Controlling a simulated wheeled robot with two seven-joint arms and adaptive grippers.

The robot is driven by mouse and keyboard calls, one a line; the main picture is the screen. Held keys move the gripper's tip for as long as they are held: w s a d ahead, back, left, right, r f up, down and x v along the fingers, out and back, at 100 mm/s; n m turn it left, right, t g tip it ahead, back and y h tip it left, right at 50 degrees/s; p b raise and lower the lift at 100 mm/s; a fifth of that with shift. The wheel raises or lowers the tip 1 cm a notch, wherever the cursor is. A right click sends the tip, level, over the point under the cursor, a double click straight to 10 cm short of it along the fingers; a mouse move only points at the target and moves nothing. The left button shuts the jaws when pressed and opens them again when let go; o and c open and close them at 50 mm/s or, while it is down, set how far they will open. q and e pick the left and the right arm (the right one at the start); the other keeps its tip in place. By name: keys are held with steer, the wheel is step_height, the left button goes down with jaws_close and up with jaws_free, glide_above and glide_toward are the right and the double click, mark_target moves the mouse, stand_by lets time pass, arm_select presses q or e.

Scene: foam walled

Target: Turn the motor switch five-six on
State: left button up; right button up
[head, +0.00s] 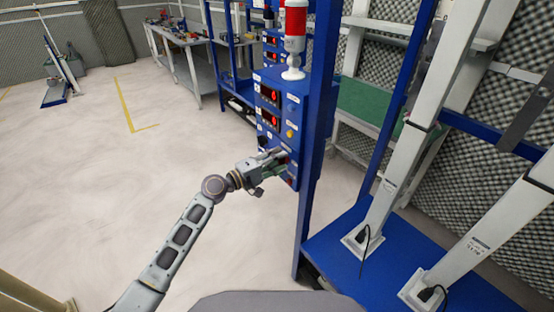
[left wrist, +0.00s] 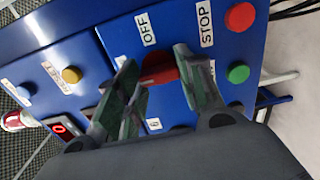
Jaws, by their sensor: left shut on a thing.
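The blue control panel (head: 278,125) is on the blue frame in the middle of the head view. My left gripper (head: 278,158) is at the lower part of its front face. In the left wrist view, the motor switch (left wrist: 157,76) is a red knob beside an OFF label (left wrist: 147,29). The fingers of my left gripper (left wrist: 156,68) stand on either side of the knob and are shut on it. They hide part of the knob and some labels, so its exact setting is hard to read. My right gripper is not in view.
A red button (left wrist: 240,16) by a STOP label and a green button (left wrist: 238,73) sit close to the fingers. A yellow button (left wrist: 71,75) and a red display (left wrist: 60,129) are farther left. A red and white beacon (head: 295,35) tops the panel.

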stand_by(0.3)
arm_select(q)
steer(key=o, duration=1)
steer(key=shift+a, duration=0.1)
steer(key=shift+v, duration=5.95)
steer(key=shift+m, duration=0.3)
